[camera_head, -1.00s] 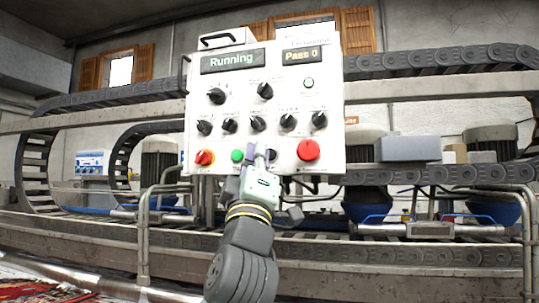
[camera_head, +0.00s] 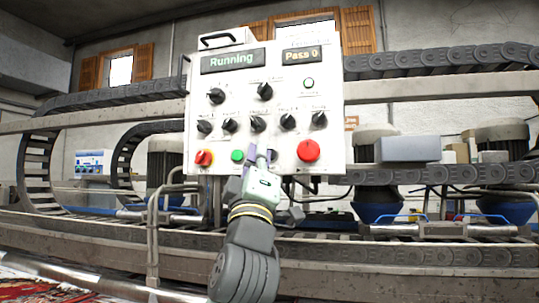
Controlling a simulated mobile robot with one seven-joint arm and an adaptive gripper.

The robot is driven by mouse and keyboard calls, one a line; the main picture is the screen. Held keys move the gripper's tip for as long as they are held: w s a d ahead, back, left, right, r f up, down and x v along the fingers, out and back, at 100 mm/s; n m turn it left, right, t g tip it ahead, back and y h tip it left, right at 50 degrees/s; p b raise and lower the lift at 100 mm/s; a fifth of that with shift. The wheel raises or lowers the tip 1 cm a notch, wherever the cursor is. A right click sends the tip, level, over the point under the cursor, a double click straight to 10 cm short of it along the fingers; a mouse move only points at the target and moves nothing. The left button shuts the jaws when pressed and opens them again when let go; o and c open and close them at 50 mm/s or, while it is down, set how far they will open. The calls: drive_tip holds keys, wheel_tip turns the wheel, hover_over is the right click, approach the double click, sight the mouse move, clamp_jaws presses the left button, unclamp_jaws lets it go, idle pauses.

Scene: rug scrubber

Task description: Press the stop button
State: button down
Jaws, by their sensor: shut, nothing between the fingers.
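The white control panel (camera_head: 275,100) faces me, with a display reading "Running" (camera_head: 232,60) and another reading "Pass 0" (camera_head: 300,56). Its lower row has a red and yellow switch (camera_head: 203,158), a green button (camera_head: 238,156) and a large red mushroom button (camera_head: 308,151). I cannot read which one is labelled stop. My gripper (camera_head: 262,154) is shut and empty, its fingertips over the lower row between the green and red buttons. It hides that part of the panel. I cannot tell whether the tips touch it.
Black selector knobs (camera_head: 258,123) sit above the lower row, near my fingertips. A metal rail (camera_head: 152,235) stands left of my arm. Cable chains (camera_head: 440,60) and conveyor frames run behind the panel. A patterned rug (camera_head: 30,290) lies at lower left.

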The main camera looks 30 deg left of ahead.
drive_tip(key=shift+w+a, duration=0.1)
drive_tip(key=shift+w, duration=0.3)
idle(0.3)
drive_tip(key=shift+s+d, duration=0.2)
drive_tip(key=shift+s, duration=0.6)
